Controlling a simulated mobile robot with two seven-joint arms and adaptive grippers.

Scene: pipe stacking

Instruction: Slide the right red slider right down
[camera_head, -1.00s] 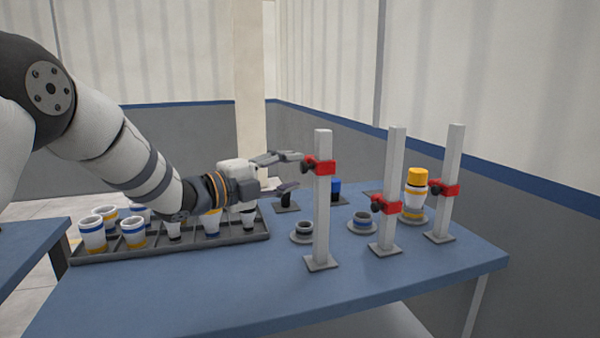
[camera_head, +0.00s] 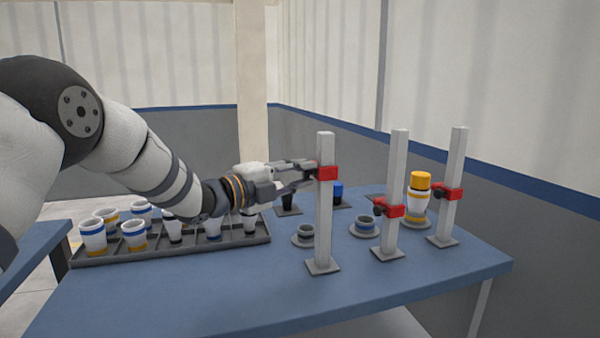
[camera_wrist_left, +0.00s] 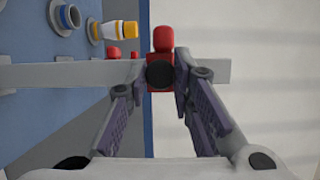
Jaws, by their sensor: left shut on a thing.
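Three upright grey posts carry red sliders with black knobs. The left red slider (camera_head: 327,173) sits high on the left post (camera_head: 323,225). My left gripper (camera_head: 312,172) is shut on its black knob, which also shows between the fingers in the left wrist view (camera_wrist_left: 160,74). The middle red slider (camera_head: 392,211) sits lower, about midway up the middle post (camera_head: 397,165). The right red slider (camera_head: 451,193) is about midway up the right post (camera_head: 456,155). Nothing touches these two. My right gripper is not in view.
A grey tray (camera_head: 150,255) with several cups lies at the left of the blue table (camera_head: 250,295). A yellow-topped stack (camera_head: 419,195) stands behind the middle and right posts. Small grey round pieces (camera_head: 304,237) sit on discs beside the posts. The front of the table is clear.

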